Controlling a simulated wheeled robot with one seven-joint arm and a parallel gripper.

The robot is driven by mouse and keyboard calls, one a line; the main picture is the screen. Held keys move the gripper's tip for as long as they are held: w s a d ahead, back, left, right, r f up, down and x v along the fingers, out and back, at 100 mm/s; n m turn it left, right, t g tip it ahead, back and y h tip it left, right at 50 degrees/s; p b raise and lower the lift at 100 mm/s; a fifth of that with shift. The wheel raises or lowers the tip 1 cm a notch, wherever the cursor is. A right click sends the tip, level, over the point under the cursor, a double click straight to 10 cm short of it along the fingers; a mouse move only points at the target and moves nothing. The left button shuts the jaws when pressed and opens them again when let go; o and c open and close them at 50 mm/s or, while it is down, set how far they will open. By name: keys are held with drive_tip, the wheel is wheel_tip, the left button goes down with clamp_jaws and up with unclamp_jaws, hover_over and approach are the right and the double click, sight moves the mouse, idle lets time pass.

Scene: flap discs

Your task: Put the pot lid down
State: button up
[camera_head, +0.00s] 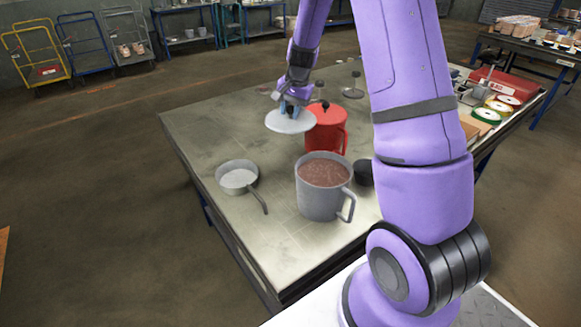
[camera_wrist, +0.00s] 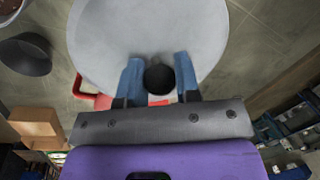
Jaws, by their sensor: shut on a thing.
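A pale grey round pot lid (camera_head: 289,122) hangs above the table, held by my gripper (camera_head: 290,108). In the wrist view the lid (camera_wrist: 150,30) fills the upper middle, and the blue fingers of my gripper (camera_wrist: 160,80) stand on both sides of its dark round knob (camera_wrist: 159,78). My gripper is shut on that knob. In the head view the lid is in front of part of a red lidded pot (camera_head: 325,130). I cannot tell the exact gap between lid and table.
A small grey pan (camera_head: 238,178) with a handle stands at the table's left. A large grey mug-like pot (camera_head: 322,188) with brown contents stands nearer me, a dark cup (camera_head: 363,172) beside it. Discs and a red box (camera_head: 503,84) lie at right. The table's (camera_head: 210,130) left far part is bare.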

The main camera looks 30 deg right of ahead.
drive_tip(key=shift+s+d+f, duration=0.1)
drive_tip(key=shift+d+f, duration=0.1)
drive_tip(key=shift+f, duration=0.2)
wheel_tip(320, 180, down, 17)
drive_tip(key=shift+f, duration=0.1)
drive_tip(key=shift+f, duration=0.15)
drive_tip(key=o, duration=1)
drive_tip(key=shift+c, duration=0.2)
